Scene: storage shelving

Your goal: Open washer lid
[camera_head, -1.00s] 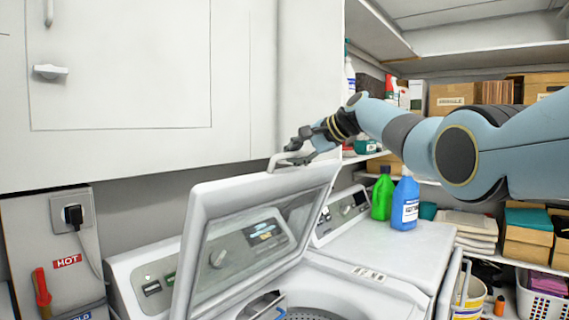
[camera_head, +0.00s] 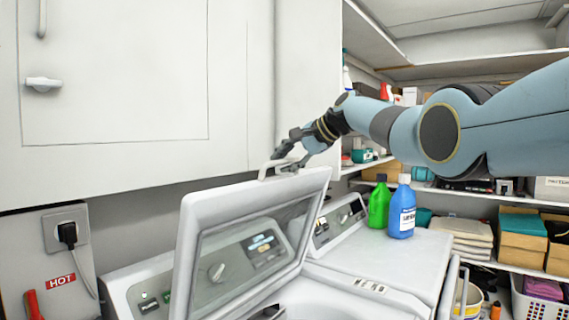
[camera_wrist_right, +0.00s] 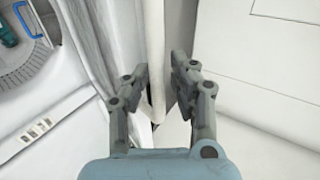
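The washer lid (camera_head: 250,197) is a white frame with a glass pane. In the head view it stands raised and tilted above the washer's tub opening. A pale handle (camera_head: 273,165) sits on its top edge and shows as a white bar in the wrist view (camera_wrist_right: 156,60). My right gripper (camera_head: 288,150) is at this handle; its fingers (camera_wrist_right: 160,68) are drawn in on both sides of the bar, shut on it. The washer's control panel (camera_head: 150,290) shows behind and left of the lid. My left gripper is in no view.
A white cabinet (camera_head: 115,75) hangs close behind the lid and gripper. A second white machine (camera_head: 385,262) stands right of the washer, with a green bottle (camera_head: 379,203) and a blue bottle (camera_head: 401,212) on top. Stocked shelves (camera_head: 450,140) line the right.

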